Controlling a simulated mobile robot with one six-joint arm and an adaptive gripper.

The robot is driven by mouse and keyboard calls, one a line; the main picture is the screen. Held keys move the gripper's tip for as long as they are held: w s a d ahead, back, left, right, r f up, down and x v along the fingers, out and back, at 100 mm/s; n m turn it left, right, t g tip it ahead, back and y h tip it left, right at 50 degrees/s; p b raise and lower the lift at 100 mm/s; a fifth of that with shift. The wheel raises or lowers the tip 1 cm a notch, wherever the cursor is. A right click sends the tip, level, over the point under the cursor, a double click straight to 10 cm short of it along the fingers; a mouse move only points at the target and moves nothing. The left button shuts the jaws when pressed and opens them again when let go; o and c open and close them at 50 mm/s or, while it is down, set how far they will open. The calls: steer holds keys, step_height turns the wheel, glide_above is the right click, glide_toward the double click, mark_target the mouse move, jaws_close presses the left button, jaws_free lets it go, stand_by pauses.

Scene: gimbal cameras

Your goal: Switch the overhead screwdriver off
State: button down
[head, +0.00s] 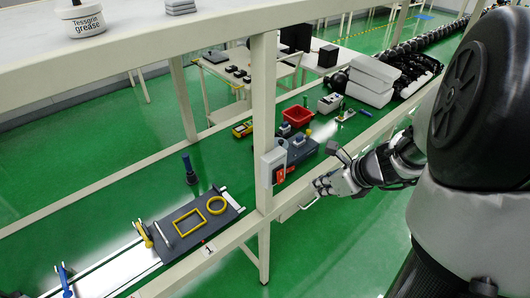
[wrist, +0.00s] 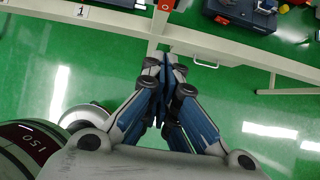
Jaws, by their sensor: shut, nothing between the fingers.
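A grey switch box with a red switch (head: 279,174) is mounted on the cream post of the bench. Its red part shows at the top edge of the wrist view (wrist: 165,4), cut off by the frame. A dark blue screwdriver (head: 190,170) hangs upright above the bench, left of the post. My gripper (head: 318,186) is to the right of the switch box, apart from it. In the wrist view my gripper (wrist: 160,65) has its fingers together, with nothing held, pointing toward the post and the bench edge. The switch's position cannot be told.
A dark plate (head: 190,222) with a yellow square frame and a yellow ring lies on the bench rails. A red bin (head: 297,116) and white boxes (head: 371,78) stand farther back. A metal handle (wrist: 205,62) sticks out from the bench's front edge. Green floor is free in front.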

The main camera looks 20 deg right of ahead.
mark_target(280, 177)
stand_by(0.3)
steer(key=w+r+b+x, duration=0.1)
steer(key=b+x, duration=0.4)
steer(key=x, duration=0.7)
steer(key=shift+w+a, duration=0.45)
steer(key=shift+w, duration=0.35)
steer(key=shift+w+a+f, duration=0.15)
steer(key=shift+w+f, duration=0.25)
steer(key=shift+w, duration=0.1)
steer(key=shift+s+r, duration=0.1)
steer(key=shift+r, duration=0.05)
